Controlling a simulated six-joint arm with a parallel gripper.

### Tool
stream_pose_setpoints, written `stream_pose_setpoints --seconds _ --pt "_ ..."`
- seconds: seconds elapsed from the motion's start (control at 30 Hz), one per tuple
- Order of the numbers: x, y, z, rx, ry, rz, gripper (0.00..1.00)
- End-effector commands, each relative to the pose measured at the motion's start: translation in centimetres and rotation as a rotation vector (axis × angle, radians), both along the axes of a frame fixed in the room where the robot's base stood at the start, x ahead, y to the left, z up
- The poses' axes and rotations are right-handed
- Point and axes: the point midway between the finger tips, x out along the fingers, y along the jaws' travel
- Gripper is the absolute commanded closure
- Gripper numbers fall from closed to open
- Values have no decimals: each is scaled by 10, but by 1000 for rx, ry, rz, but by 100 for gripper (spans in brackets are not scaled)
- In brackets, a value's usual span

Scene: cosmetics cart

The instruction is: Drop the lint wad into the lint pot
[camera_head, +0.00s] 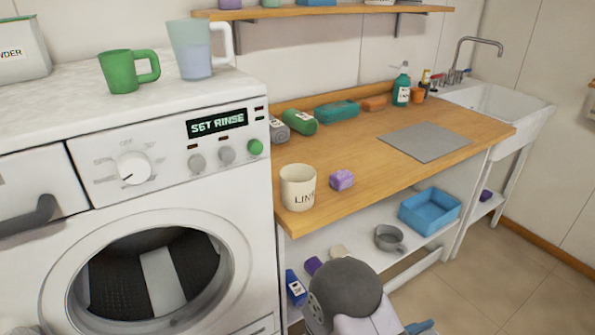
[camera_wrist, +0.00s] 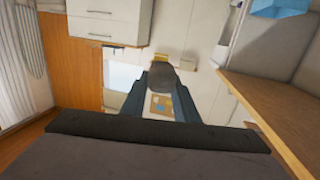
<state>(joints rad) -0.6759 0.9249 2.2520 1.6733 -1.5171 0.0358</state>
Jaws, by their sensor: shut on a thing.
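The lint pot (camera_head: 298,188) is a cream, open-topped pot with dark lettering. It stands upright at the near left corner of the wooden counter, beside the washing machine. My gripper (camera_wrist: 161,82) shows in the wrist view with its two dark blue-grey fingers closed on a small, rounded grey lump, which looks like the lint wad (camera_wrist: 161,74). In the head view only a bluish part of my gripper seems to show at the bottom edge, low and to the right of the pot. The wad cannot be made out there.
A grey mat (camera_head: 428,142), bottles and coloured packs are on the counter (camera_head: 375,165). The shelf below holds a blue bin (camera_head: 430,211) and a grey mug (camera_head: 389,239). The washing machine (camera_head: 165,195) stands left.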

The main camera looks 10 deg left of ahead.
Motion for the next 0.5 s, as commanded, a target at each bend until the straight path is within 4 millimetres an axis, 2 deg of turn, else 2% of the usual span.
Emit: stream_pose_setpoints --seconds 0.03,0.37,0.5 --pt "0 -5 26 0 0 -15 93" --pt "2 -30 106 1 -2 -99 93" --pt "8 -38 141 1 -2 -117 93"
